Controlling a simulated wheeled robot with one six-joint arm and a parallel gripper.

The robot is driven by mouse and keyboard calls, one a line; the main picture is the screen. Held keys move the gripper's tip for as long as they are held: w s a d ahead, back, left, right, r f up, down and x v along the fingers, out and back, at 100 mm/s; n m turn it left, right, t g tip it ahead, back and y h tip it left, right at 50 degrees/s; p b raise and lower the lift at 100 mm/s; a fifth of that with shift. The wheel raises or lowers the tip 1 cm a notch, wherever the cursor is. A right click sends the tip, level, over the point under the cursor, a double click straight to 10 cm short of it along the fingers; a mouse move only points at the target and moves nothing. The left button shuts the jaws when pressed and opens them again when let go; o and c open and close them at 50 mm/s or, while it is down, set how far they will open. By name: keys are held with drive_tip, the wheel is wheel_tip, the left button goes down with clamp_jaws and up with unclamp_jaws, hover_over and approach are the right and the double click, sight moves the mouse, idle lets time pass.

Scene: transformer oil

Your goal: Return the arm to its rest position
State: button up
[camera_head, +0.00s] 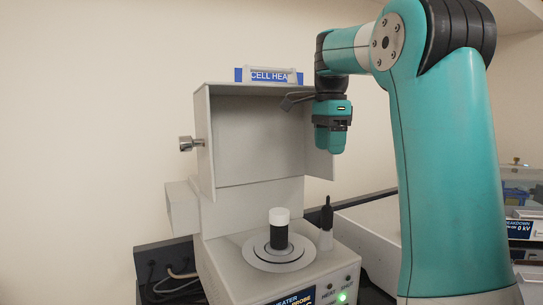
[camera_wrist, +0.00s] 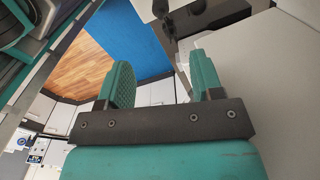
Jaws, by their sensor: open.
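My teal arm (camera_head: 445,150) rises at the right of the head view and bends over to the left. My gripper (camera_wrist: 163,78) shows two teal fingers spread apart in the wrist view, with nothing between them. In the head view it hangs in front of the right side of the cell heater (camera_head: 250,140), above the heater's base. Its fingertips are hard to make out there.
A green light (camera_head: 342,296) glows. A breakdown tester (camera_head: 521,229) is at right.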

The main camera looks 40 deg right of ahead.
drive_tip(key=a+f+n+t+b, duration=0.1)
drive_tip(key=a+f+n+b, duration=0.2)
drive_tip(key=a+f+n, duration=0.65)
drive_tip(key=a+f+n+b, duration=0.3)
drive_tip(key=a+f+n, duration=0.35)
drive_tip(key=a, duration=0.55)
drive_tip(key=s+a+f+n+y+b, duration=0.2)
drive_tip(key=s+a+f+n, duration=0.4)
drive_tip(key=s+a+n, duration=0.1)
drive_tip(key=s+a+f+n+g+y+b, duration=0.1)
drive_tip(key=s+a+f+n+y+b, duration=0.1)
drive_tip(key=s+a+f+n, duration=0.4)
drive_tip(key=s+a+n, duration=0.1)
drive_tip(key=s+a, duration=0.1)
drive_tip(key=a, duration=0.1)
drive_tip(key=shift+s+a+n, duration=0.2)
drive_tip(key=shift+n, duration=0.2)
drive_tip(key=shift+c, duration=0.3)
